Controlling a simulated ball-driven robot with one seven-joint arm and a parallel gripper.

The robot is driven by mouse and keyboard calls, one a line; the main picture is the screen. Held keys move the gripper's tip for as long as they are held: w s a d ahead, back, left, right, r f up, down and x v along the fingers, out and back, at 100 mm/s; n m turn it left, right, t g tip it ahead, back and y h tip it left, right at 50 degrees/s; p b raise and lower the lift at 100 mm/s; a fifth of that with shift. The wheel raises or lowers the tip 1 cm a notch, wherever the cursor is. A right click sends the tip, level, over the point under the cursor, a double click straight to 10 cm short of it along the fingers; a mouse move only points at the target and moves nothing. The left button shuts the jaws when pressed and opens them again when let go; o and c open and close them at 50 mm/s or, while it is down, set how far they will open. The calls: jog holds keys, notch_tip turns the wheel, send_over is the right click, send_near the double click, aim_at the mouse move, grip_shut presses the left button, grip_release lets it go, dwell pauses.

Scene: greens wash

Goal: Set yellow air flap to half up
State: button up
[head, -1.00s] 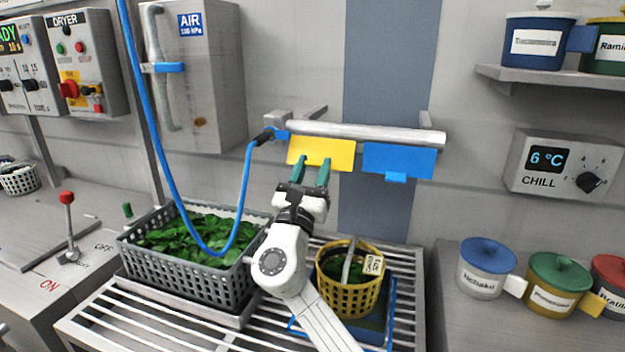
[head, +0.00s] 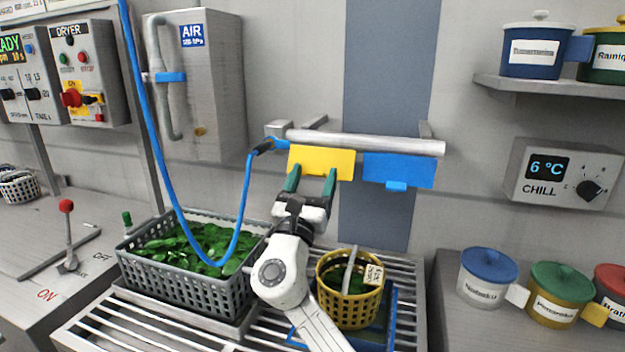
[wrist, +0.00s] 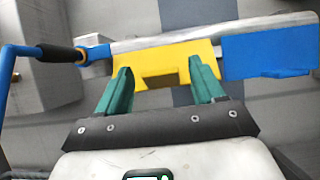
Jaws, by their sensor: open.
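The yellow air flap (head: 322,161) hangs below a horizontal metal pipe (head: 365,143) on the wall, left of a blue flap (head: 398,171). In the wrist view the yellow flap (wrist: 165,62) lies just beyond my fingertips, with a small tab at its lower edge between them. My gripper (head: 311,178) is open, its green fingers pointing up at the flap's lower part. In the wrist view my gripper (wrist: 158,72) has a finger toward each side of the tab. I cannot tell whether the fingertips touch the flap.
A blue hose (head: 246,190) joins the pipe's left end and loops down over a grey basket (head: 180,295) of greens. A yellow basket (head: 350,305) stands on the slatted rack (head: 412,275) beside my arm. The wall is close behind the flaps.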

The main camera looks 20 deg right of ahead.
jog(key=v, duration=1.1)
jog(key=shift+b, duration=0.4)
